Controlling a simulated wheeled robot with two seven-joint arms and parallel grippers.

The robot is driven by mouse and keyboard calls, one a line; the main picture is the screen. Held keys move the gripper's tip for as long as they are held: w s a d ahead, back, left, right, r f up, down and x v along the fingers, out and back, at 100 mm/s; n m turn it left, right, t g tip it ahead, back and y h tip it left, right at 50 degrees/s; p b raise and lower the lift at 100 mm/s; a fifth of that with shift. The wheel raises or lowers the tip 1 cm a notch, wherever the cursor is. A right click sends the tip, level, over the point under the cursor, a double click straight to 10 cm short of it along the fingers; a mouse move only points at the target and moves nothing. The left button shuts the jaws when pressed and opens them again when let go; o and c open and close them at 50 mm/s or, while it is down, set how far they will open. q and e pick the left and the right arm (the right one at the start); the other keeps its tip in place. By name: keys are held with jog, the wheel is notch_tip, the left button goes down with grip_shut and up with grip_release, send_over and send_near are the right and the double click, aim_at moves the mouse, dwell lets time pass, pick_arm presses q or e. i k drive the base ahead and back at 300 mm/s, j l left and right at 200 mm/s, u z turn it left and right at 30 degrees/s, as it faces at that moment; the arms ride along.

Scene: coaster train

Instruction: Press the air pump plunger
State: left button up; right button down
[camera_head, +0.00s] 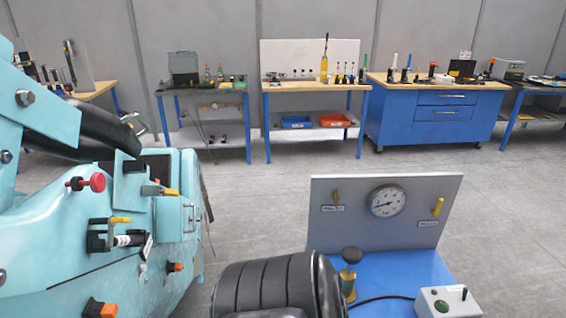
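What looks like the air pump plunger is a dark round knob (351,255) on an upright brass-coloured body (348,281). It stands at the left of the blue bench top (405,268), in front of a grey gauge panel (331,228). A black ribbed cylinder (265,285) is close in front and to the left, and hides part of the bench. A round white gauge (387,201) is on the panel. I cannot make out either gripper in this view, and nothing is seen touching the knob.
A grey-white box with a green button (447,303) is at the bench's front right, with a black cable. A teal coaster car (110,255) fills the left. Worktables with tools, including a blue cabinet (430,118), line the back wall. Open floor lies between.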

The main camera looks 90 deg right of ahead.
aim_at(352, 256)
jog(key=z, duration=2.75)
jog(key=k, duration=0.5)
